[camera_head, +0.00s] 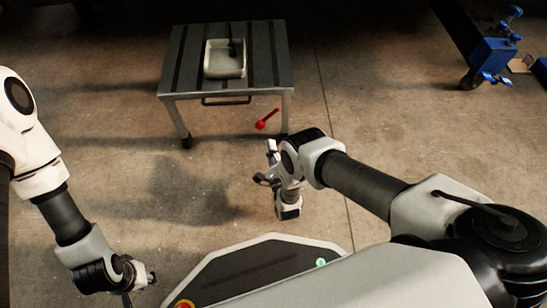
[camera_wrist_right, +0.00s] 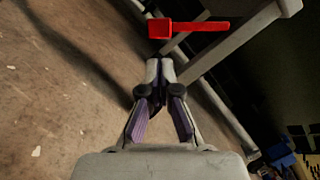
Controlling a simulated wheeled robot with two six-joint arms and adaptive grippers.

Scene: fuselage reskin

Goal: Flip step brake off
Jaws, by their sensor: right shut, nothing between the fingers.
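The step (camera_head: 187,57) is a low metal stand with dark strips on its top. Its red brake lever (camera_head: 267,119) sticks out below the front edge, near the right front leg, tilted with the red knob at the lower left. In the right wrist view the red lever (camera_wrist_right: 200,27) lies across the top, just beyond the fingertips. My right gripper (camera_wrist_right: 160,66) is shut and empty, apart from the lever; in the head view it (camera_head: 271,150) is in front of the step. My left gripper (camera_head: 140,279) is low at the left, and its fingers are too unclear to read.
A pale tray (camera_head: 225,70) with a dark tool in it rests on the step. A blue wheeled stand (camera_head: 490,55) is at the far right. The concrete floor is open left of the step and between the step and me.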

